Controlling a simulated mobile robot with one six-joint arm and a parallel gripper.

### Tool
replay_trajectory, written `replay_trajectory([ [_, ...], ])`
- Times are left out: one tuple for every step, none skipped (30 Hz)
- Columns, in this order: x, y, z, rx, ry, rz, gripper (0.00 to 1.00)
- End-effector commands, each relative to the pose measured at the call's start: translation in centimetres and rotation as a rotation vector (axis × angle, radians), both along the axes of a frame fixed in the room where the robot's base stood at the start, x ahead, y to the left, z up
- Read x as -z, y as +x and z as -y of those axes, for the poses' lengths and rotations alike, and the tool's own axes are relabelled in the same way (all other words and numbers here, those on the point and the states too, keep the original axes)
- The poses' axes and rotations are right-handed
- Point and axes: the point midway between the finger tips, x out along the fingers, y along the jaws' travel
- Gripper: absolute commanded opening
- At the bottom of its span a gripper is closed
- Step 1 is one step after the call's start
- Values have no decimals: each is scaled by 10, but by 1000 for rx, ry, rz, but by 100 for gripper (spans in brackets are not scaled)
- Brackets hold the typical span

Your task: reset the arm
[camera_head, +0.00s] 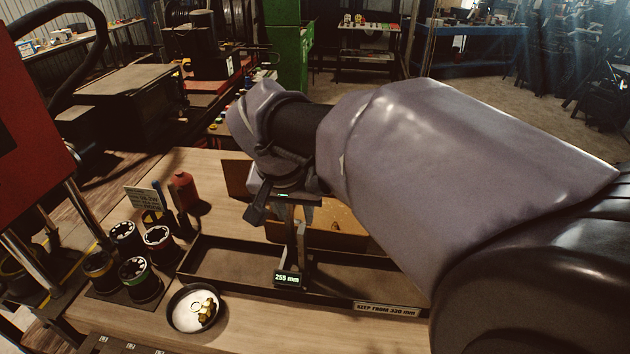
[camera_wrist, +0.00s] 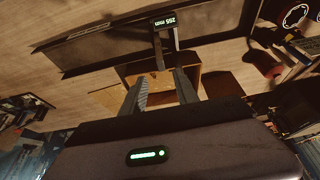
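My arm, wrapped in a grey cover, reaches across the right half of the head view. My gripper (camera_head: 293,212) hangs over the far side of the wooden bench, partly hidden by its own body. In the wrist view my gripper (camera_wrist: 160,90) has its two ridged grey fingers apart, with nothing held between them. An open brown box (camera_head: 325,240) lies beyond and below the fingers; it also shows in the wrist view (camera_wrist: 105,97).
A long black tray (camera_head: 215,284) with a "255 mm" display (camera_head: 289,278) stands near the gripper.

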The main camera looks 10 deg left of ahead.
Motion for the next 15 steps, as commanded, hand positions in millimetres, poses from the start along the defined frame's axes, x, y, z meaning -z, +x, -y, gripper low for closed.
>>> replay_trajectory([
  [-5, -2, 0, 0, 0, 0, 36],
  [-7, -3, 0, 0, 0, 0, 36],
  [-8, -3, 0, 0, 0, 1, 36],
  [-9, -4, 0, 0, 0, 1, 36],
  [-9, -4, 0, 0, 0, 0, 36],
  [-9, -4, 0, 0, 0, 0, 36],
  [-9, -4, 0, 0, 0, 0, 36],
  [-8, -4, 0, 0, 0, 0, 36],
  [-8, -4, 0, 0, 0, 0, 36],
  [-8, -4, 0, 0, 0, 0, 36],
  [-8, -4, 1, 1, 0, 0, 36],
  [-7, -5, 5, 6, 5, -1, 36],
  [-6, -8, 14, 14, 12, -4, 36],
  [-4, -12, 28, 27, 24, -6, 36],
  [-1, -22, 53, 52, 50, -11, 36],
])
